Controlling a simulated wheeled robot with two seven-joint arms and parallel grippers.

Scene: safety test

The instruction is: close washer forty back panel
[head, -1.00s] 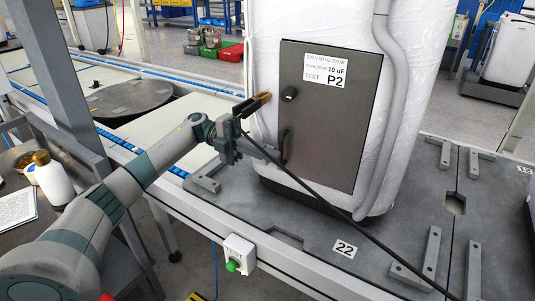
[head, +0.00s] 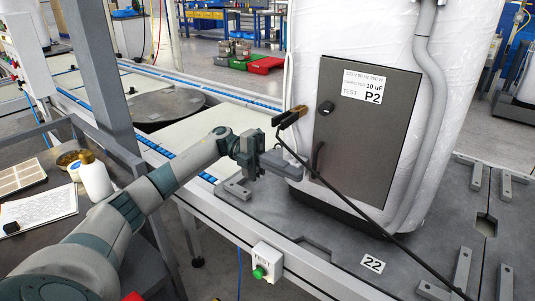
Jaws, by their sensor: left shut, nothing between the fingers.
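The washer's back panel (head: 365,135) is a dark grey door with a white label reading 10 uF and P2. It looks flush with the white-wrapped washer (head: 345,30). It has a black round knob (head: 325,107) and a dark bar handle (head: 318,157) near its left edge. My left gripper (head: 299,174) is shut and empty, with its fingertips just left of and below the handle, close to the panel's lower left edge. I cannot tell whether the tips touch the washer. My right gripper is out of view.
A grey hose (head: 432,110) runs at the right. A green button box (head: 266,262) is on the conveyor frame. A white bottle (head: 95,178) stands on the left bench.

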